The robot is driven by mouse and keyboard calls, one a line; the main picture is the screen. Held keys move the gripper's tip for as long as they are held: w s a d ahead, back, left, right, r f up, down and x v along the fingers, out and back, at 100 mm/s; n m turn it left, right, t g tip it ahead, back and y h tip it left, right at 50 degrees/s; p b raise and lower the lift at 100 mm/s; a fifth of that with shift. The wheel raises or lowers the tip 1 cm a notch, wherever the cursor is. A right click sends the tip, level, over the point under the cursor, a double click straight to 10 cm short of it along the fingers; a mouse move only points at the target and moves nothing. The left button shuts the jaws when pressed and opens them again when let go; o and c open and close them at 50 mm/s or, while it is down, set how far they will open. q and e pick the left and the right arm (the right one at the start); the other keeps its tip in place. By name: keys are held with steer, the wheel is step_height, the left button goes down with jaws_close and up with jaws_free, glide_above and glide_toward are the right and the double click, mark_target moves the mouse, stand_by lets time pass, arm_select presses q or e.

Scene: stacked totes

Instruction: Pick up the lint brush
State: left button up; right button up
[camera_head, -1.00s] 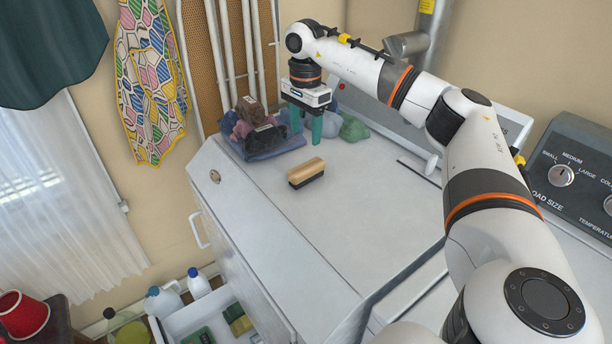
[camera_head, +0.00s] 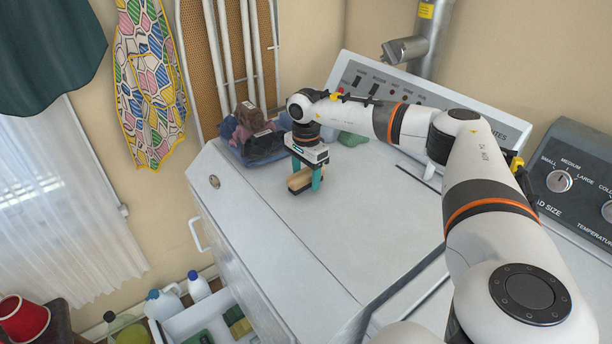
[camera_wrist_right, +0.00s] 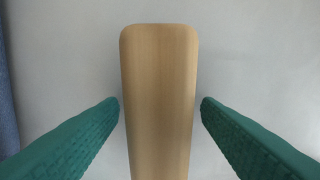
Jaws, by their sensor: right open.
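The lint brush (camera_head: 299,181) has a pale wooden back and a dark underside and lies on the white dryer top. Its wooden back (camera_wrist_right: 159,95) fills the middle of the right wrist view. My right gripper (camera_head: 306,182) is open, with its green fingers down around the brush. In the right wrist view the open right gripper (camera_wrist_right: 160,103) has one fingertip on each side of the wood, with a small gap at each. Part of the brush is hidden behind a finger in the head view. My left gripper is not in view.
The white dryer top (camera_head: 330,240) is clear in front of the brush. A blue tray of folded cloths (camera_head: 250,145) and a green cloth (camera_head: 352,139) lie behind it. The control panel (camera_head: 365,82) rises at the back. A white bin (camera_head: 190,322) stands on the floor at left.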

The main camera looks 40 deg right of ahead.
steer(key=shift+f, duration=0.2)
steer(key=shift+r, duration=0.1)
steer(key=c, duration=1.1)
